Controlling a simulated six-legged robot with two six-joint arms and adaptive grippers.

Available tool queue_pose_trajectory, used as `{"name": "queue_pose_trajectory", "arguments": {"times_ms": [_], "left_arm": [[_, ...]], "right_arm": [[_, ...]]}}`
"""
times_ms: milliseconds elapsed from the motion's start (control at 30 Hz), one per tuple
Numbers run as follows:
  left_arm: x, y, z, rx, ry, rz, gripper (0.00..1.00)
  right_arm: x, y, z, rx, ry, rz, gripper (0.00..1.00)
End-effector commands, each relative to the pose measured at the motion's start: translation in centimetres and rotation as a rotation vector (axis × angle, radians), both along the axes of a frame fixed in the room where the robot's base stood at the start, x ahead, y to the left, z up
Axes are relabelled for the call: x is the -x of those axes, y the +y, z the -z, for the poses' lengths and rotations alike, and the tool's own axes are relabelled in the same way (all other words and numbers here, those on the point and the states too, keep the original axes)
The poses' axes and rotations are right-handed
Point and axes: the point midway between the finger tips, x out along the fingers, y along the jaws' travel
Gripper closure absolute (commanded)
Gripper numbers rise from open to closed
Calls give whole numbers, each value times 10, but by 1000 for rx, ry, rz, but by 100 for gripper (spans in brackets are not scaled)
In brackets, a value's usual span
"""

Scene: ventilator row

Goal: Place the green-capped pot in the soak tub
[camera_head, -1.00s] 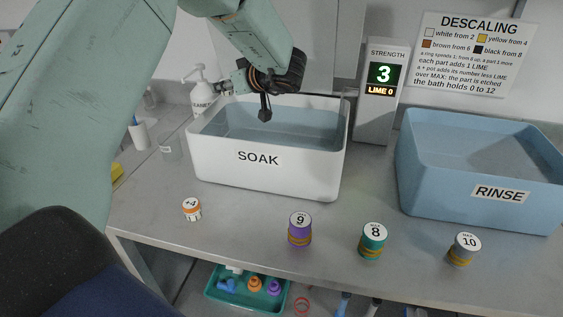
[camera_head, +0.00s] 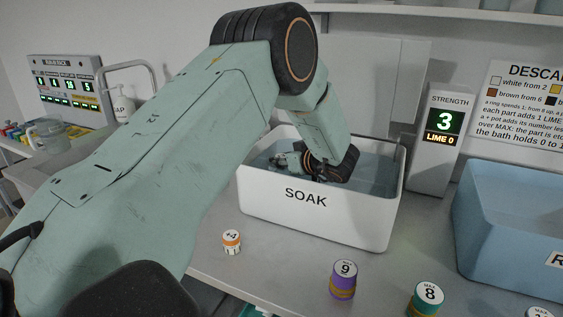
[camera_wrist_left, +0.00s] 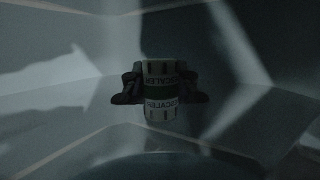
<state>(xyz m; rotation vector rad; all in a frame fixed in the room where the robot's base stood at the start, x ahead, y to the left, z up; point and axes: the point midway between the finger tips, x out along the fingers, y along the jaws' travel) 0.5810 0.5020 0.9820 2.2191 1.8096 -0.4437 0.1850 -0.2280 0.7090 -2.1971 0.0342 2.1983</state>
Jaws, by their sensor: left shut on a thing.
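In the left wrist view my left gripper (camera_wrist_left: 160,97) is shut on a pale pot (camera_wrist_left: 159,68) with a dark green band and lettering that ends in "SCALER". The pot is between the two dark fingers; its cap is not clear in the dim light. In the head view the left gripper (camera_head: 318,174) reaches down inside the white soak tub (camera_head: 310,212), below the rim. The pot is hard to make out there. I cannot tell whether it touches the tub's bottom. My right gripper is not in view.
An orange-and-white pot (camera_head: 231,242) marked +4, a purple part (camera_head: 344,281) marked 9 and a teal part (camera_head: 427,300) marked 8 stand before the tub. The strength display (camera_head: 441,131) reads 3, LIME 0. The blue rinse tub (camera_head: 500,245) stands at right.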

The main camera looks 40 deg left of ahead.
Motion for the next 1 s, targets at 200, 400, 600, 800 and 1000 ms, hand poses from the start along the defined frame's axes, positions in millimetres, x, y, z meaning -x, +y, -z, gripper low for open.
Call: {"name": "queue_pose_trajectory", "arguments": {"times_ms": [200, 400, 600, 800, 1000], "left_arm": [[-2, 0, 1, 0, -3, 0, 100], [-2, 0, 5, -1, -2, 0, 100], [-2, 0, 11, -1, -1, 1, 100], [-2, 0, 13, -1, -2, 0, 100], [-2, 0, 13, 0, -2, 0, 54]], "right_arm": [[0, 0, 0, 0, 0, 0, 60], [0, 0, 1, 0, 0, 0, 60], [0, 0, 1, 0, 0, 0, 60], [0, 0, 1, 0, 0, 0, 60], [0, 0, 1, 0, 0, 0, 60]]}}
